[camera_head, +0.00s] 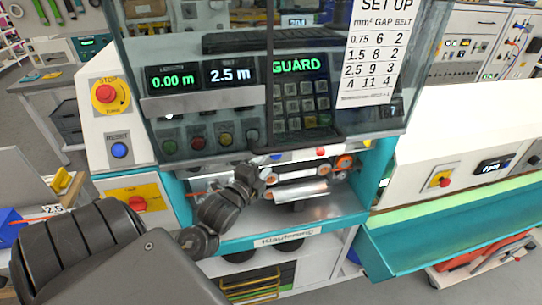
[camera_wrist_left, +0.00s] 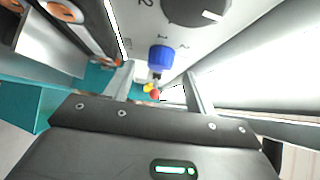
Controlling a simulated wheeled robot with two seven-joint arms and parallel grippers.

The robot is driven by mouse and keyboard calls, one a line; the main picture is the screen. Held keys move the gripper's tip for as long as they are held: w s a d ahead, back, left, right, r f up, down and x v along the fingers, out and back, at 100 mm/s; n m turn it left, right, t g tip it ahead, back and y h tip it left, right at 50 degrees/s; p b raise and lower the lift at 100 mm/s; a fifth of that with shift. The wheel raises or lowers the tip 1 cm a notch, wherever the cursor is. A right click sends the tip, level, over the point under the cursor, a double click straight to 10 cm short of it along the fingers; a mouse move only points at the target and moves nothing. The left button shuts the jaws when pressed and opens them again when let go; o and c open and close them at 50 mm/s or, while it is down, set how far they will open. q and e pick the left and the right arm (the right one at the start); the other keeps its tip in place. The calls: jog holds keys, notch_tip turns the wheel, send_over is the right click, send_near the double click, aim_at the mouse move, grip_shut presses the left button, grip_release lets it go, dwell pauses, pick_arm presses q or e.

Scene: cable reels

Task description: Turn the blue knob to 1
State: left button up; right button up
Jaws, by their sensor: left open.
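The blue knob (camera_wrist_left: 161,57) shows in the left wrist view, on a light panel with printed numerals beside it. Its pointer position cannot be read. My left gripper (camera_wrist_left: 160,88) is open, with its two fingers apart and nothing between them; the knob appears ahead of the fingertips, roughly centred in the gap. In the head view my left arm reaches into the machine under the clear guard, and the left gripper (camera_head: 258,176) is mostly hidden by its own wrist. My right gripper is not in view.
A dark grey dial (camera_wrist_left: 197,8) sits close to the blue knob. Small red and yellow parts (camera_wrist_left: 153,91) show beyond the fingers. The clear guard (camera_head: 225,60) hangs above my arm, and metal rollers (camera_head: 298,192) lie right of it. A setup chart (camera_head: 378,50) is on the guard.

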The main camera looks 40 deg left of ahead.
aim_at(277, 159)
pick_arm(q)
jog(key=shift+w+a+r+p, duration=0.1)
jog(key=shift+w+p, duration=0.1)
jog(key=shift+w, duration=0.45)
jog(key=shift+w+a+r+p, duration=0.1)
jog(key=shift+w+p, duration=0.1)
jog(key=shift+w, duration=0.4)
jog(key=shift+w+a+f, duration=0.1)
jog(key=shift+w+f, duration=0.1)
jog(key=shift+w, duration=0.4)
jog(key=shift+c, duration=0.4)
